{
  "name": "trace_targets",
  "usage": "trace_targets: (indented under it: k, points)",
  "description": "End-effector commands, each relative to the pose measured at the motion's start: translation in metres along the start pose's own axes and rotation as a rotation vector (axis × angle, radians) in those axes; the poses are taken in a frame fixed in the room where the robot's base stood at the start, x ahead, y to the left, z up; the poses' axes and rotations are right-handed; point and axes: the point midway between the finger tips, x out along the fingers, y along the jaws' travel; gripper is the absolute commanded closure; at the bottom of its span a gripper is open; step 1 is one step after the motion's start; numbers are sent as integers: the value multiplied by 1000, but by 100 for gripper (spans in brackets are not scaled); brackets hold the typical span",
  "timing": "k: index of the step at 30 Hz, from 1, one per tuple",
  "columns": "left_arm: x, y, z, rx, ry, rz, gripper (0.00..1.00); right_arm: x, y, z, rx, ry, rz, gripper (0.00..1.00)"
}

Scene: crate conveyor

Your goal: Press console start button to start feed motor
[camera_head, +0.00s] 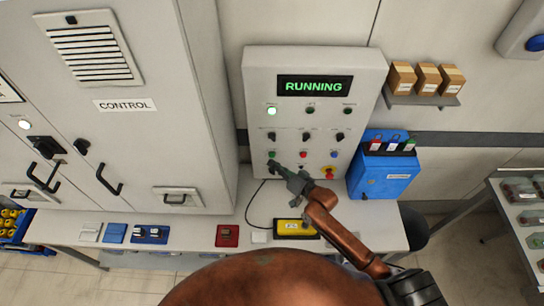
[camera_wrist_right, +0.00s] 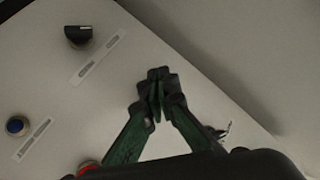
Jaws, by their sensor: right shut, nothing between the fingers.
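The console (camera_head: 258,80) is a light grey panel whose display (camera_head: 314,86) reads RUNNING in green. A green button (camera_head: 271,154) sits at the left end of its button row; I take it for the start button. My right gripper (camera_head: 273,165) is shut and empty, with its fingertips just below that button in the head view. I cannot tell whether they touch it. In the right wrist view the shut fingers (camera_wrist_right: 157,78) lie over the panel, and the green button cannot be made out. My left gripper is not in view.
A lamp (camera_head: 272,111) is lit on the console. A red button (camera_head: 303,155), a blue button (camera_head: 334,153) and a red knob on yellow (camera_head: 328,172) sit right of the green one. A blue box (camera_head: 385,172) stands at right. The desk (camera_head: 190,236) holds small items.

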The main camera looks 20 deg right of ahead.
Motion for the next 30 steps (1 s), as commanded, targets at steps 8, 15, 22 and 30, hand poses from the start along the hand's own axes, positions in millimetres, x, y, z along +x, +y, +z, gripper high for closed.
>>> trace_targets:
  k: [8, 15, 22, 30]
  points:
    - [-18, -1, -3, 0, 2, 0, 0, -18, -14, 11, 2, -2, 1, 100]
    - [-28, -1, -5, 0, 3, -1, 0, -32, -24, 22, 1, 0, 0, 100]
    - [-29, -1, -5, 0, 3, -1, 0, -34, -25, 25, 0, 0, 0, 100]
    - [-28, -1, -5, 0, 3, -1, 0, -34, -25, 25, 0, 0, 0, 100]
